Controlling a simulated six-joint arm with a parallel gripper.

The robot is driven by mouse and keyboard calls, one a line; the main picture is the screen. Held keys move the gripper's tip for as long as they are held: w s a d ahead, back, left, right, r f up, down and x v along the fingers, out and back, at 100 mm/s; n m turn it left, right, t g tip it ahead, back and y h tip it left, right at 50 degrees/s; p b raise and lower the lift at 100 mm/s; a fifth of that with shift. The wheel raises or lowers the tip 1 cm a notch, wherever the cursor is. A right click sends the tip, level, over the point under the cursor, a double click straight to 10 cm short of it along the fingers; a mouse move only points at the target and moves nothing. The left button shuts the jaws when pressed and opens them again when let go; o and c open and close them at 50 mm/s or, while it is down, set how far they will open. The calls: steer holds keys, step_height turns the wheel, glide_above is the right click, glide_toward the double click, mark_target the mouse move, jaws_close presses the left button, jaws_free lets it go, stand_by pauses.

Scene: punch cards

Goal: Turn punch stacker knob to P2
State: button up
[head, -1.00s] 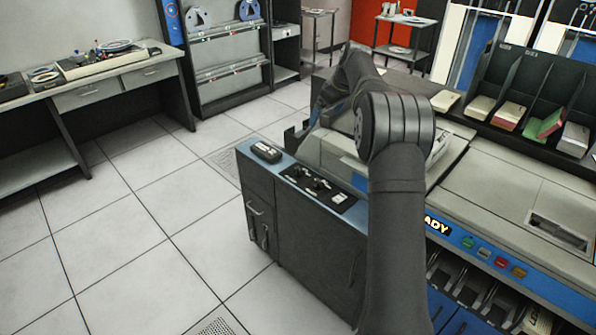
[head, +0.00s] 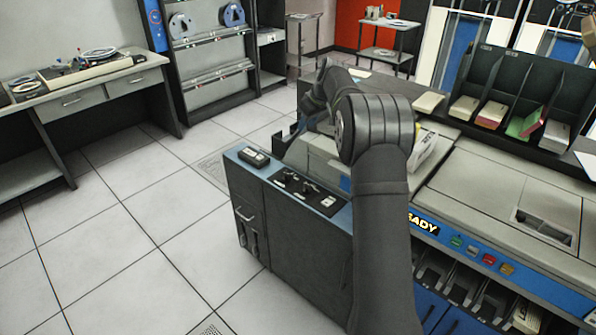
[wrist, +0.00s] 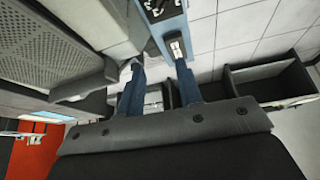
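The punch stacker's control panel (head: 305,191) is a black strip on the blue top edge of the dark cabinet, with small dark knobs (head: 287,175) and a white plate. Knob markings are too small to read. The wrist view shows part of the blue panel (wrist: 168,28) at the top, with a dark knob (wrist: 157,8) and a white plate. My gripper (wrist: 158,63) is open and empty, its two blue fingers apart. The fingers point toward the panel, and the knob is beyond their tips. In the head view my arm hides the gripper.
A dark box with a pale button (head: 254,156) sits at the cabinet's left corner. The card machine (head: 500,190), with a lit sign and coloured buttons, is right of my arm. Card stacks stand in black racks (head: 520,85) behind. Open tiled floor (head: 150,240) lies left.

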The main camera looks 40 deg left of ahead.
mark_target(286, 176)
steer(key=s+a+f+m+t+y, duration=0.1)
steer(key=s+a+f+m+t, duration=0.15)
steer(key=f, duration=0.45)
steer(key=s+a+f+m+t+y, duration=0.1)
steer(key=s+f+m+t, duration=0.15)
steer(key=f, duration=0.55)
steer(key=s+d+f+m+t+y, duration=0.2)
steer(key=s+d+f+m+t, duration=0.15)
steer(key=s+d+f, duration=0.35)
steer(key=shift+n, duration=0.25)
steer(key=x, duration=0.5)
steer(key=a+r+x, duration=0.1)
steer(key=x, duration=0.4)
steer(key=r+x, duration=0.1)
steer(key=x, duration=0.5)
steer(key=shift+s+a+r, duration=0.15)
steer(key=shift+a+r, duration=0.05)
steer(key=shift+a, duration=0.1)
jaws_close()
